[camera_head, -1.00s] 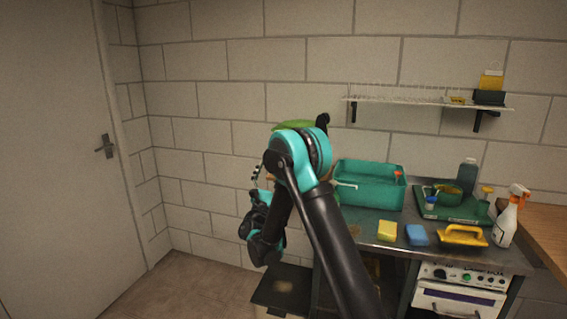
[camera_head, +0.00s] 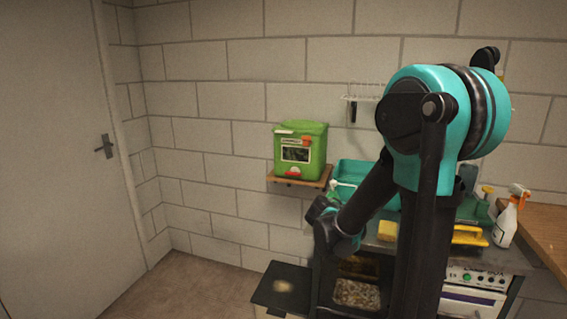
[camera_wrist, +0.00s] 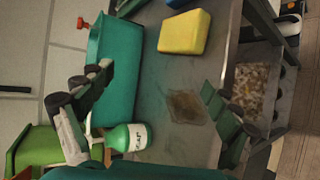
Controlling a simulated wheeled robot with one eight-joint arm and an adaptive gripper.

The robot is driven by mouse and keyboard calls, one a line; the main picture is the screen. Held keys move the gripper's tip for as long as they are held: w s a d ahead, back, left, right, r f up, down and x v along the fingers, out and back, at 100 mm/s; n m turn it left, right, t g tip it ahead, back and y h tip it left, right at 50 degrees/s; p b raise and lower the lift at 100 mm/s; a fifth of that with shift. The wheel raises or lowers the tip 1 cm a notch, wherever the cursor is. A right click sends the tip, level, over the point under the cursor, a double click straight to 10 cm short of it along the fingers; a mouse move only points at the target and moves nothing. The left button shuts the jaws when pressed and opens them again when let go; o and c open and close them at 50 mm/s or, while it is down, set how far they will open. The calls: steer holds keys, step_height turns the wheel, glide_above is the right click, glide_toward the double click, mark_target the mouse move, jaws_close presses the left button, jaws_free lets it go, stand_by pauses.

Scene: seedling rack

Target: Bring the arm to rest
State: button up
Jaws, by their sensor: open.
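My arm stands raised and folded in the right half of the head view, with its large teal joint high and the forearm slanting down to the left over the counter's left end. In the wrist view my gripper (camera_wrist: 157,80) is open, with its two fingers wide apart and nothing held between them. A grey metal counter (camera_wrist: 160,75) with a brown patch (camera_wrist: 187,107) shows between the fingers. In the head view the fingertips cannot be made out.
A teal tub (camera_wrist: 115,70) and a green-and-white bottle (camera_wrist: 128,138) are close to the left finger. A yellow sponge (camera_wrist: 184,32) lies on the counter. A green container (camera_head: 301,152) stands on a small wall shelf. A spray bottle (camera_head: 506,222) stands right. Floor at left is clear.

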steer(key=s+a+f+m+g+y, duration=0.1)
steer(key=s+a+f+m+y, duration=0.1)
steer(key=s, duration=0.5)
steer(key=s+a+f+m+g+y, duration=0.1)
steer(key=s+a+f+m+y, duration=0.2)
steer(key=s, duration=0.5)
steer(key=s+a+f+m+g+y, duration=0.1)
steer(key=s+a+f+m+y, duration=0.2)
steer(key=s+f, duration=0.4)
steer(key=shift+s+a+m+g+y, duration=0.15)
steer(key=shift+s+m+g+y, duration=0.25)
steer(key=shift+m+y, duration=0.65)
